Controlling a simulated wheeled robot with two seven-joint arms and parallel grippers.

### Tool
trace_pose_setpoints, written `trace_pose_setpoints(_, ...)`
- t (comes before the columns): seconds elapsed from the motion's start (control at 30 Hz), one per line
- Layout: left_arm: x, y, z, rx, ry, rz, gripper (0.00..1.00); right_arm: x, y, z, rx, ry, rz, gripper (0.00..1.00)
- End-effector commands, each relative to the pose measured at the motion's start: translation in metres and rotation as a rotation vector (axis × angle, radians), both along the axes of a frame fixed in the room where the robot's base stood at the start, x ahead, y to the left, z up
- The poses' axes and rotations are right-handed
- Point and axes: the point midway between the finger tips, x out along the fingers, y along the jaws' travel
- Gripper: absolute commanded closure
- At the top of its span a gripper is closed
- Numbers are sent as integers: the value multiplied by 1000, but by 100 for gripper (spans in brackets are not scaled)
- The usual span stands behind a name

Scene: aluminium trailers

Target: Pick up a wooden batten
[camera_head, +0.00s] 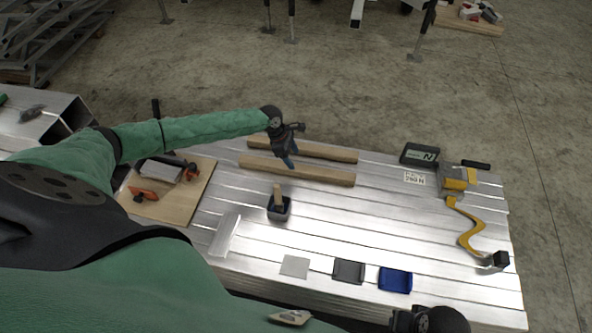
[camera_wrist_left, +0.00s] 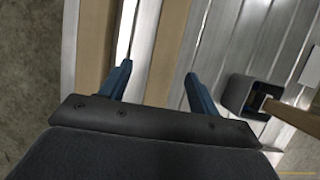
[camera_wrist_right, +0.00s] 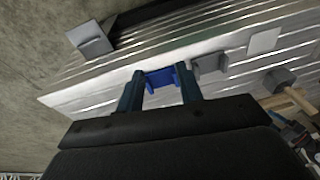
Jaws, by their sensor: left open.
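Two wooden battens lie side by side on the ribbed aluminium bed, a back one (camera_head: 335,153) and a front one (camera_head: 315,175). In the left wrist view the front batten (camera_wrist_left: 168,48) passes between the fingertip lines, and the back batten (camera_wrist_left: 92,45) lies left of them. My left gripper (camera_head: 289,161) is open and empty, pointing down above the battens; contact cannot be told. My right gripper (camera_wrist_right: 158,85) is open and empty in the right wrist view, away from the battens. Part of my right arm shows at the bottom right of the head view.
A dark container (camera_head: 279,208) with a wooden-handled tool stands in front of the battens. A board with tools (camera_head: 193,195) lies left. Grey (camera_head: 349,271) and blue (camera_head: 396,279) trays sit along the near edge. A yellow tool (camera_head: 466,236) lies right.

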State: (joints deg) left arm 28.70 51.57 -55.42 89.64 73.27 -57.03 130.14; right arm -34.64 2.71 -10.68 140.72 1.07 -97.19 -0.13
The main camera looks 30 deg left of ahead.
Motion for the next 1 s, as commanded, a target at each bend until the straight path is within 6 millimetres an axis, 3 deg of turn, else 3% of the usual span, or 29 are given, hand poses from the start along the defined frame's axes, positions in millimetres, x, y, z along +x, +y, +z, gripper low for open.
trace_pose_setpoints(0.27,-1,-7,-21,0,-1,-3,38,2,-1,-1,-4,1,-3,64)
trace_pose_setpoints(0.4,-3,-10,-37,0,-1,-3,38,10,-2,-35,-14,12,-2,64)
trace_pose_setpoints(0.6,-3,-17,-59,0,-1,-4,38,14,0,-53,-14,13,-2,64)
trace_pose_setpoints(0.93,-3,-18,-65,1,-2,-5,38,14,1,-57,-13,13,-1,64)
trace_pose_setpoints(1.0,-3,-18,-65,1,-2,-5,52,14,1,-57,-13,13,-1,64)
